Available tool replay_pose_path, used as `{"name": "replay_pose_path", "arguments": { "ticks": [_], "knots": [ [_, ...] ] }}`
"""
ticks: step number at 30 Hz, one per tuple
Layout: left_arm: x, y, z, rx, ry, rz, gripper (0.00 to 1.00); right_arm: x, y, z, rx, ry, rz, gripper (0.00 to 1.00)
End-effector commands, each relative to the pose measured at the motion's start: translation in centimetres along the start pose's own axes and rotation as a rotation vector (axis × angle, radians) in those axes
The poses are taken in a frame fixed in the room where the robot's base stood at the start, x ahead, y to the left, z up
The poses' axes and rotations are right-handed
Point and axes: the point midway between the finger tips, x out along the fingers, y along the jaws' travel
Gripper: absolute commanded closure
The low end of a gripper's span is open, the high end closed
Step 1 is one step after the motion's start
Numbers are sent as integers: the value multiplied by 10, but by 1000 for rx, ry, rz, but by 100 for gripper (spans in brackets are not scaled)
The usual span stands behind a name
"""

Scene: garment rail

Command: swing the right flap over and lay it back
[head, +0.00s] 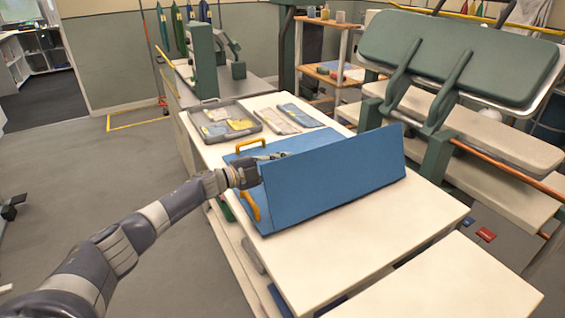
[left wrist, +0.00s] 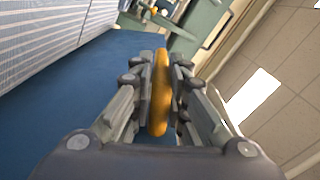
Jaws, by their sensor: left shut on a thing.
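A blue folding board (head: 249,224) lies on the white table. Its right flap (head: 335,180) stands raised and steeply tilted, with its broad blue face toward the head camera. Yellow handles show at the board's far-left edge (head: 251,145) and near-left edge (head: 250,206). My left gripper (head: 277,157) reaches in from the left, behind the flap's upper left corner. In the left wrist view it is shut on a yellow handle (left wrist: 160,95), with a blue surface beside it. The flap partly hides the board behind it. My right gripper is not in view.
A grey tray (head: 208,133) with folded cloths and two flat packets (head: 278,121) lie on the table behind the board. The table's near right part (head: 425,215) is clear. A green padded press (head: 455,55) and shelves stand to the right.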

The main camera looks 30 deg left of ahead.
Motion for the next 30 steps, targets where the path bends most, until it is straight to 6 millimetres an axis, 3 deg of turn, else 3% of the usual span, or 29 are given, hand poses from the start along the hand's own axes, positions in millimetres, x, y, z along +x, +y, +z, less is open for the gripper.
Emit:
{"name": "replay_pose_path", "arguments": {
  "ticks": [2,3,5,19,30],
  "knots": [
    [-1,-7,3,5,-9,-9,100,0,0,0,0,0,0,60],
    [-1,-7,3,5,-9,-10,79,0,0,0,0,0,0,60],
    [-1,-7,2,5,-8,-10,65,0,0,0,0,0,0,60],
    [-8,-2,1,0,-3,-3,65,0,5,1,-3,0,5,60],
    [-74,-1,2,1,-5,0,65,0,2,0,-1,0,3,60]
  ]
}}
